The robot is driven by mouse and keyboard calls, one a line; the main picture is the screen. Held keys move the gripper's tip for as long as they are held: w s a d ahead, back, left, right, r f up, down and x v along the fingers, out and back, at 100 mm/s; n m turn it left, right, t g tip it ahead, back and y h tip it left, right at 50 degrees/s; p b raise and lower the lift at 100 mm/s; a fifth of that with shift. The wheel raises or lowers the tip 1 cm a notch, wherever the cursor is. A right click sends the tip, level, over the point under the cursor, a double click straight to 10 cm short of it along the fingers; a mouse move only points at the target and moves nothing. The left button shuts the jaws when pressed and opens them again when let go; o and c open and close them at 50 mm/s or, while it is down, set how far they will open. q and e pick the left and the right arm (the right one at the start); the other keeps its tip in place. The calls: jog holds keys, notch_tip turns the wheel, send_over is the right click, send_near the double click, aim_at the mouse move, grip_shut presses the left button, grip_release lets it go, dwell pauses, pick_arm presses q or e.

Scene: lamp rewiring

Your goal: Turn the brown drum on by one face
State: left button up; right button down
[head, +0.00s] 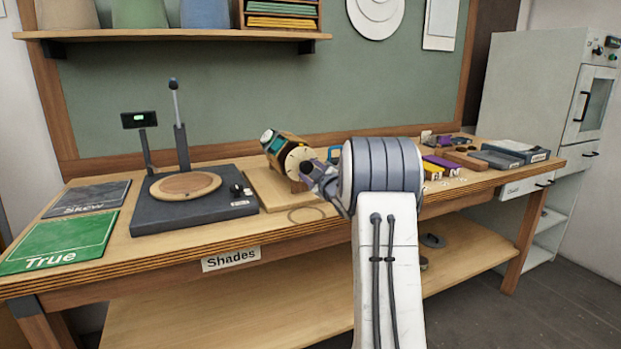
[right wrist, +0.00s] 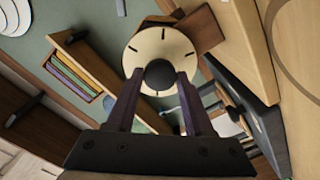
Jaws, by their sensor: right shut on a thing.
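The brown drum (head: 284,146) sits on a wooden stand (head: 268,188) on the bench, with a teal patch on its upper side. Its pale round end face with dark tick marks (head: 299,160) looks toward my right arm. My right gripper (head: 312,171) reaches it from the right. In the right wrist view the gripper's two fingers (right wrist: 160,90) are shut on the dark round knob (right wrist: 160,75) at the middle of the pale end face (right wrist: 150,50). The fingers cover part of the knob. My left gripper is not in view.
A dark base with a round wooden plate (head: 185,186) and upright posts stands left of the drum. A green "True" mat (head: 62,243) and a grey "Skew" mat (head: 88,198) lie at the left. Blocks and trays (head: 510,151) lie at the right.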

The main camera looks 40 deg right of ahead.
jog(key=shift+n+b, duration=1.1)
jog(key=shift+c, duration=1.4)
grip_release()
jog(key=v, duration=1)
jog(key=shift+s+b, duration=0.3)
jog(key=shift+b, duration=0.05)
